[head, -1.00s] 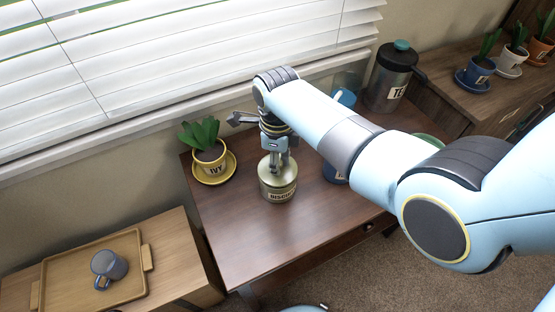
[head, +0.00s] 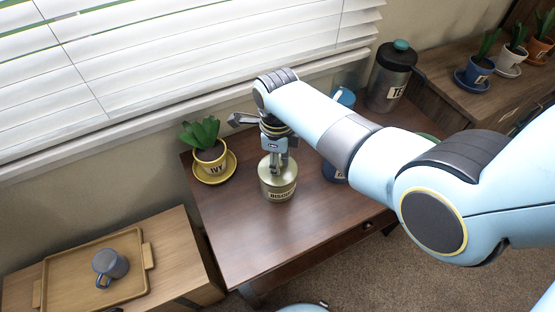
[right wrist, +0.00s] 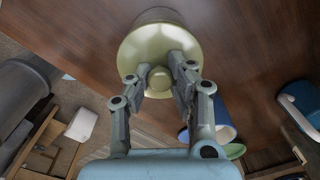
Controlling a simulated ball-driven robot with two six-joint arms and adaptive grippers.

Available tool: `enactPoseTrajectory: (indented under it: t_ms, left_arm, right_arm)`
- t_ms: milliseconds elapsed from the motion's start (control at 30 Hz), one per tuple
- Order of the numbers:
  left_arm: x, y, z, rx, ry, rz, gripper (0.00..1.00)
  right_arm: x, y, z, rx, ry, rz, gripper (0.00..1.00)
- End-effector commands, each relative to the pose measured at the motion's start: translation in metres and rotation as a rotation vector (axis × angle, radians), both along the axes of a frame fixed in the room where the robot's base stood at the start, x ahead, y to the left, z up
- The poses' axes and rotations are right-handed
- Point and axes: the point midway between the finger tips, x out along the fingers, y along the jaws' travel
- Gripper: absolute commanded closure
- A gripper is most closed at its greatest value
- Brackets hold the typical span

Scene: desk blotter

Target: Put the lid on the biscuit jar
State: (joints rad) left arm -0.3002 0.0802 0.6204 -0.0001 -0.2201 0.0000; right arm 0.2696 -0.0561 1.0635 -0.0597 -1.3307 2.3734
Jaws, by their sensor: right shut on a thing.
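The biscuit jar (head: 279,189) stands upright on the dark wooden desk, its label facing the front. The round, olive-gold lid (right wrist: 150,48) is over the jar's mouth, level and roughly centred. In the head view it looks to be on the rim, but I cannot tell whether a thin gap is left. My right gripper (head: 277,168) points down from above, with its fingers on both sides of the lid's knob (right wrist: 160,78), shut on it. The fingers partly hide the lid's top. My left gripper is in neither view.
A potted ivy (head: 210,158) on a yellow saucer stands left of the jar. A tea canister (head: 389,80) stands at the back right. Blue items are partly hidden behind my right arm. The desk's front (head: 262,245) is clear. A tray (head: 62,280) with a mug lies lower left.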

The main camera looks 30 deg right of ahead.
Motion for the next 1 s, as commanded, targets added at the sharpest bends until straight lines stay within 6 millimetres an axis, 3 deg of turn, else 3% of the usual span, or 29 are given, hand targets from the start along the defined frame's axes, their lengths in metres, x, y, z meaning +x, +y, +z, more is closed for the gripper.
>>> enactPoseTrajectory:
  t_ms: [233,267,433,633,833,1000]
  left_arm:
    - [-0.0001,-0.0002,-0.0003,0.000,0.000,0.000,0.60]
    - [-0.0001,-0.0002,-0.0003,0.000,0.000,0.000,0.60]
    - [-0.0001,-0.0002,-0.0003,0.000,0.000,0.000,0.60]
    - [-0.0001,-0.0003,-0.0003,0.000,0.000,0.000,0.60]
    - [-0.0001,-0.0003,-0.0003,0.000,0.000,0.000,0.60]
    - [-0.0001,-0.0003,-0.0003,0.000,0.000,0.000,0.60]
  right_arm:
    - [0.0001,-0.0001,-0.0002,0.000,0.000,0.000,1.00]
    - [0.0001,-0.0001,-0.0002,0.000,0.000,0.000,0.79]
    - [0.0001,-0.0001,-0.0002,0.000,0.000,0.000,0.57]
    - [0.0001,-0.0001,-0.0002,0.000,0.000,0.000,0.54]
    - [0.0000,0.0000,-0.0002,0.000,0.000,0.000,0.31]
    - [0.0001,-0.0001,-0.0002,0.000,0.000,0.000,0.31]
